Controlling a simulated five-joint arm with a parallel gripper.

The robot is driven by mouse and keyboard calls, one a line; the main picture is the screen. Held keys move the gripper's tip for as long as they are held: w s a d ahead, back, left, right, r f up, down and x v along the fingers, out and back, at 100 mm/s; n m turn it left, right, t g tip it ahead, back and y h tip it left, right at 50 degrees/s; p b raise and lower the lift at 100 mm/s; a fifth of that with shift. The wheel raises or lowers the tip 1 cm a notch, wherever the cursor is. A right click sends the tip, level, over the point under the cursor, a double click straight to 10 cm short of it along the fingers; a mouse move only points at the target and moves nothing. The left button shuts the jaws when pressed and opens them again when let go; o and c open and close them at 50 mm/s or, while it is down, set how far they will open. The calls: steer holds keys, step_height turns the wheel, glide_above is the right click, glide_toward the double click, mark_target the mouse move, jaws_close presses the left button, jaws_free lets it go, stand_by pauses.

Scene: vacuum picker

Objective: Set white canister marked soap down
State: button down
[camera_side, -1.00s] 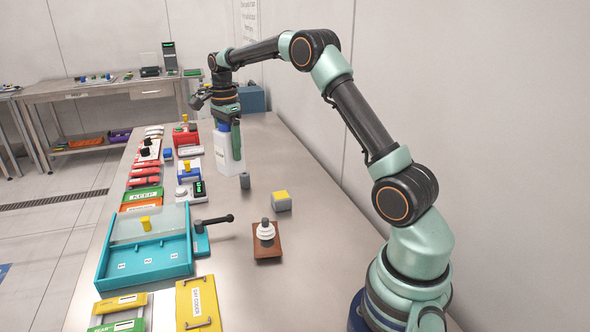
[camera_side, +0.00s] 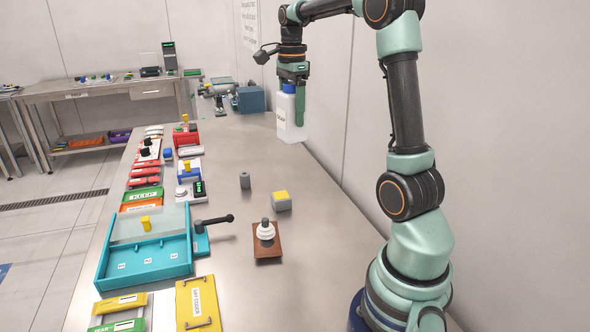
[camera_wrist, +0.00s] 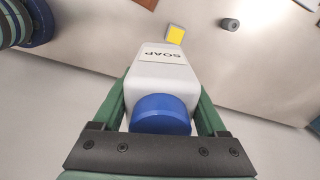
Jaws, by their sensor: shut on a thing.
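The white canister marked SOAP (camera_side: 289,128), with a blue cap, hangs upright in my gripper (camera_side: 294,100) in the side view. It is clear of the table, toward the right wall. In the wrist view, the canister (camera_wrist: 162,73) and its blue cap (camera_wrist: 160,115) sit between the two green fingers of my gripper (camera_wrist: 162,108), which are shut on it. Its base is seen against the table edge, so what lies directly below is hard to tell.
A grey block with a yellow top (camera_side: 282,201), a small grey cylinder (camera_side: 245,181) and a brown board with a white knobbed piece (camera_side: 267,250) stand on the metal table. A teal tray (camera_side: 140,262) and coloured boxes line its left side. The far middle is clear.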

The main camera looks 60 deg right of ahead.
steer(key=s+a+f+m, duration=0.2)
steer(key=s+f+m, duration=0.1)
steer(key=s, duration=1.2)
steer(key=f, duration=1.9)
steer(key=shift+s+d+f, duration=0.2)
steer(key=shift+d+f, duration=0.05)
steer(key=shift+f, duration=0.1)
jaws_free()
